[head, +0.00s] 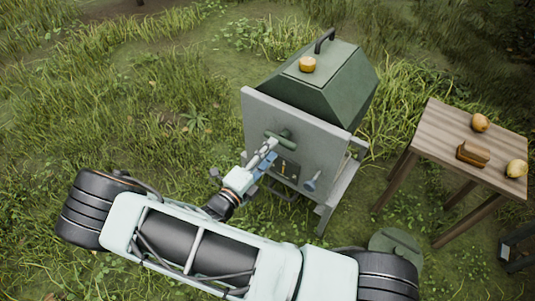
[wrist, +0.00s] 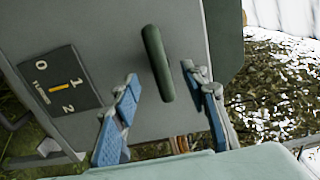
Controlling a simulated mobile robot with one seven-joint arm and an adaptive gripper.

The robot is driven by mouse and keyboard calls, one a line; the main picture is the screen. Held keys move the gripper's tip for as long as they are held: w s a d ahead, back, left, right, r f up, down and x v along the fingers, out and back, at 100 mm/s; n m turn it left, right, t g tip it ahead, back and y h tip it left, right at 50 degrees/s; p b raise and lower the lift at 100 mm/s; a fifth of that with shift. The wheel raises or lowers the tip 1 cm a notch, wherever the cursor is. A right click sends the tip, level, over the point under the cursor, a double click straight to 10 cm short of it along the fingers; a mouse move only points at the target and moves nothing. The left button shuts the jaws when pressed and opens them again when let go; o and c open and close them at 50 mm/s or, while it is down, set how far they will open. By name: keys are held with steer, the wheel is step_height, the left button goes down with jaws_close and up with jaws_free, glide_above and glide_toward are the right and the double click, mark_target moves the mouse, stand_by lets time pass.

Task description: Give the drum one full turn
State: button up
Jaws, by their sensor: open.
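The dark green faceted drum (head: 345,85) sits on a grey stand behind a flat grey panel (head: 315,150). A green bar handle (head: 280,139) sticks out of the panel's upper left; it shows in the wrist view too (wrist: 157,62). My gripper (head: 265,152) is in front of the panel at this handle. In the wrist view my gripper (wrist: 160,80) is open, its blue-padded fingers on either side of the handle's lower part, with gaps on both sides. Whether the handle is at fingertip depth, I cannot tell.
A dark plate (wrist: 60,82) with numbers and a yellow mark is on the panel. A blue-grey knob (head: 312,181) sits lower right. An orange-yellow object (head: 307,64) rests on the drum's top. A wooden table (head: 450,125) with fruit stands right; grass lies left.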

mark_target(280, 141)
steer(key=shift+p+x, duration=0.35)
steer(key=shift+x, duration=2.55)
jaws_close()
jaws_free()
steer(key=shift+s, duration=0.1)
steer(key=p+v, duration=0.1)
steer(key=v, duration=0.9)
